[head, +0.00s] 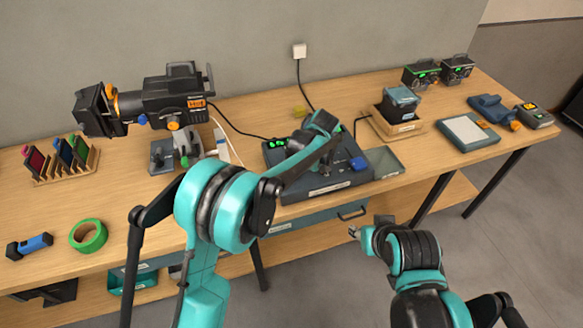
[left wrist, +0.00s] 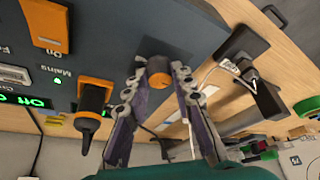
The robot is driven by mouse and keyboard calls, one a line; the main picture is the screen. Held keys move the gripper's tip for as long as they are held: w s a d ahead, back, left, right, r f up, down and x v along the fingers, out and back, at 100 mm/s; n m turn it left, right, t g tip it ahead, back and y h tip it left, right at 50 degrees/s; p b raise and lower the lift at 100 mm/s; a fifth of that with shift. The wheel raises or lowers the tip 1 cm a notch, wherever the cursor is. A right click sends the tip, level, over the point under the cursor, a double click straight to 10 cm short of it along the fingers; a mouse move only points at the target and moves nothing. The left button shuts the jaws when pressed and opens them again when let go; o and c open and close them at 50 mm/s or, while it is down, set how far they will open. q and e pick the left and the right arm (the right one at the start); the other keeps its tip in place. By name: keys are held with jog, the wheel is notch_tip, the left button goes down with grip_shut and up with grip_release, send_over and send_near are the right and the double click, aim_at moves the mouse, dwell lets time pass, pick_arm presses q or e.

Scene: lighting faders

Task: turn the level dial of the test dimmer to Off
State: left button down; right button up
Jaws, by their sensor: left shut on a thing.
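The test dimmer is a dark box (head: 335,178) on the bench in the head view. Its dark panel (left wrist: 120,22) fills the upper left of the left wrist view. The level dial, an orange round knob (left wrist: 159,71), sits between the fingertips of my left gripper (left wrist: 157,80), which is shut on it. In the head view my left arm and wrist cover part of the dimmer and hide the dial. The dial's pointer and scale are not readable. My right gripper (head: 354,232) is in front of the bench, away from the dimmer; its finger opening is too small to judge.

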pick_arm(q)
jog(key=shift+n+g, duration=0.3)
jog(key=shift+n, duration=0.2)
jog(key=c, duration=1.3)
grip_release()
jog(key=shift+d, duration=0.1)
jog(key=v, duration=1.2)
jog(key=shift+d, duration=0.1)
